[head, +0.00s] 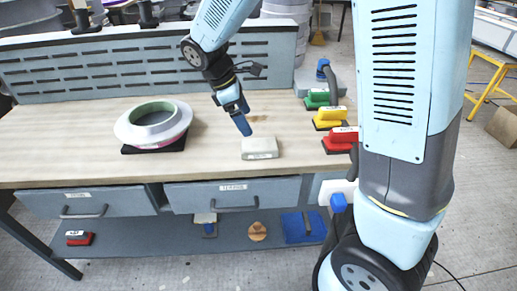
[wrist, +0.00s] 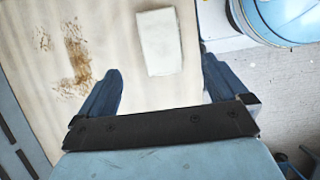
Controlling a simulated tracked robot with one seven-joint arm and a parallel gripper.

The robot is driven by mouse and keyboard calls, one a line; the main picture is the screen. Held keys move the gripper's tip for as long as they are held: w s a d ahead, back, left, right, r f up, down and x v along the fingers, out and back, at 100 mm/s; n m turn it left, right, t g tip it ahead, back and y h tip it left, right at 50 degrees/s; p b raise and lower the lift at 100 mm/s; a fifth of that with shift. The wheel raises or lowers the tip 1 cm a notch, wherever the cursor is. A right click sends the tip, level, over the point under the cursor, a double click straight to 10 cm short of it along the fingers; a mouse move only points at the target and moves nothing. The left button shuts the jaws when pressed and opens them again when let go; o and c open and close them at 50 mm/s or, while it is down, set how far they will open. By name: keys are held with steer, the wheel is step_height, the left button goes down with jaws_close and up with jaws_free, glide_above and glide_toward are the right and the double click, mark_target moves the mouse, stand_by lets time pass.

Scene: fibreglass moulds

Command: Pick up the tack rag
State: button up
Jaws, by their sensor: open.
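A pale cream, block-shaped folded pad, which looks to be the tack rag (head: 260,149), lies on the wooden bench top near its front edge. A small label shows on its front. In the wrist view the tack rag (wrist: 159,42) lies ahead of the fingertips, roughly between the lines of the two fingers, a little right of centre. My gripper (head: 244,128) points down just behind and left of the rag, apart from it. In the wrist view my gripper (wrist: 160,68) has its blue fingers wide apart with nothing between them.
A ring-shaped mould (head: 153,124) on a black base stands left on the bench (head: 60,139). Green (head: 317,99), yellow (head: 330,118) and red (head: 341,138) handled blocks line the right side. A slotted panel (head: 110,66) rises behind.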

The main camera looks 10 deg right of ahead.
glide_above(258, 144)
steer(key=a, duration=0.2)
step_height(258, 144, down, 5)
steer(key=shift+s, duration=0.1)
steer(key=shift+x, duration=2.7)
steer(key=shift+a, duration=0.2)
steer(key=shift+c, duration=0.5)
steer(key=c, duration=1)
steer(key=shift+o, duration=0.2)
